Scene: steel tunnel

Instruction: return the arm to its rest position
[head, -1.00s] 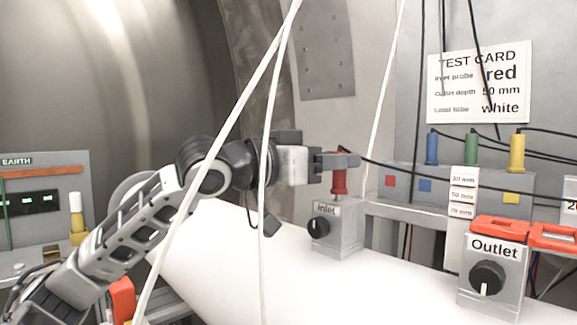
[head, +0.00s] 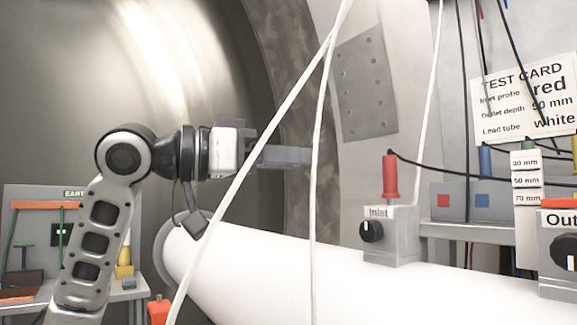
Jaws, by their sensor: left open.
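My left arm comes in from the lower left and bends at the elbow. My left gripper (head: 290,155) is open and empty. It is left of and a little higher than the red probe (head: 390,177), well apart from it. The red probe stands upright in the grey Inlet box (head: 392,236), with a black lead running off to the right. White cords pass in front of the arm and gripper and hide small parts of them. My right gripper is not in view.
A white pipe (head: 270,271) runs below the gripper. The Outlet box (head: 558,255) is cut off at the right edge. The test card (head: 525,95) hangs at the upper right. Blue (head: 485,160) and green plugs stand on a shelf. An EARTH panel (head: 45,205) is at the left.

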